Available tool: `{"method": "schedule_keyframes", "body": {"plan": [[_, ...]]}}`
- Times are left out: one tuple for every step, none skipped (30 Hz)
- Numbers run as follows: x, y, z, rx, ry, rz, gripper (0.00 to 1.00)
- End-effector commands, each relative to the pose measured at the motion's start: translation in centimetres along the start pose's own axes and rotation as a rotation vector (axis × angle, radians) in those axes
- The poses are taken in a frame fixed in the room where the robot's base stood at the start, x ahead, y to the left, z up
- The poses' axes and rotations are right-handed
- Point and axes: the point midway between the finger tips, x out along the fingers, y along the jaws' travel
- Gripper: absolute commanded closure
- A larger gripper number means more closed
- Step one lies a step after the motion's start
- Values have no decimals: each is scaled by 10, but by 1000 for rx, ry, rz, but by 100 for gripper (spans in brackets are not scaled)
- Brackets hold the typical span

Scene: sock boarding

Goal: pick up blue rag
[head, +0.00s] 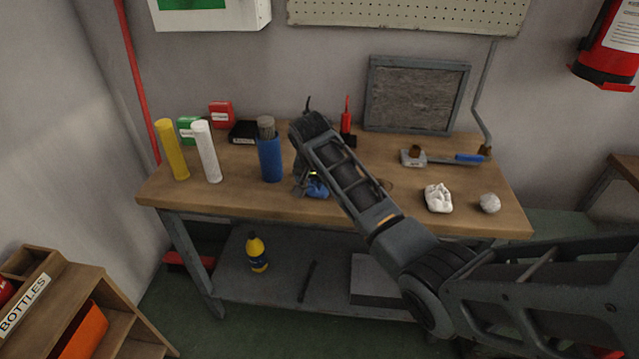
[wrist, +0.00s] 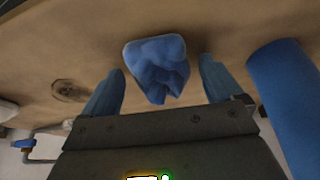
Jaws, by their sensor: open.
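The blue rag (head: 317,188) is a crumpled cloth on the wooden workbench, partly hidden behind my gripper in the head view. In the wrist view the blue rag (wrist: 157,68) lies between and just beyond my two fingertips. My gripper (wrist: 160,82) is open, with one finger on each side of the rag and a gap at each side. In the head view my gripper (head: 303,184) points down at the rag, close above the bench top.
A blue cylinder (head: 269,160) stands close left of my gripper; it also shows in the wrist view (wrist: 285,105). White and yellow cylinders stand further left. A white rag (head: 438,198) and a grey crumpled lump (head: 490,203) lie at the right of the workbench (head: 235,197).

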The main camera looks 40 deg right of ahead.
Motion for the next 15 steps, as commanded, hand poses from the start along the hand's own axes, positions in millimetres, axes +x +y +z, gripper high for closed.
{"method": "schedule_keyframes", "body": {"plan": [[0,0,0,0,0,0,8],[0,0,0,0,0,0,10],[0,0,0,0,0,0,14],[0,0,0,0,0,0,17],[0,0,0,0,0,0,20],[0,0,0,0,0,0,24],[0,0,0,0,0,0,27],[0,0,0,0,0,0,30],[0,0,0,0,0,0,33],[0,0,0,0,0,0,36],[0,0,0,0,0,0,39],[0,0,0,0,0,0,43],[0,0,0,0,0,0,46],[0,0,0,0,0,0,49],[0,0,0,0,0,0,53]]}}
